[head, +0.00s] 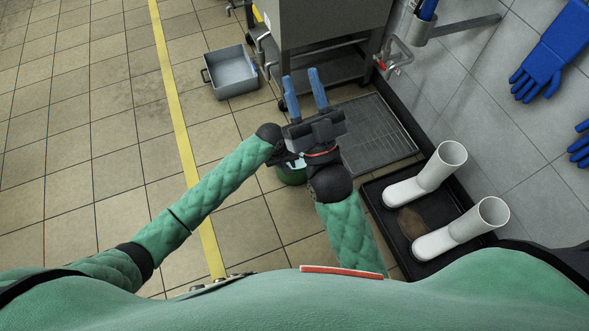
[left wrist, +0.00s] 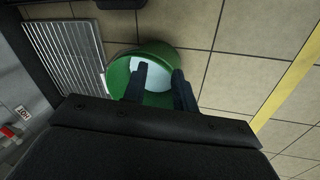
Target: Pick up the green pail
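The green pail (head: 291,174) stands on the tiled floor in the head view, mostly hidden under my two arms. In the left wrist view the pail (left wrist: 118,76) is seen from above, with a green rim and a pale inside. My left gripper (left wrist: 159,70) has its two dark fingers apart over the pail, one across its opening and one near its right edge. I cannot tell whether they touch it. In the head view its fingers are mostly hidden. My right gripper (head: 304,91) has blue fingers spread apart with nothing between them, above the floor beyond the pail.
A floor grate (head: 365,140) lies right of the pail. A black tray (head: 392,226) holds white boots (head: 430,175) along the wall. A grey tub (head: 232,72) stands near the steel machine (head: 325,25). The floor left of the yellow line (head: 172,85) is clear.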

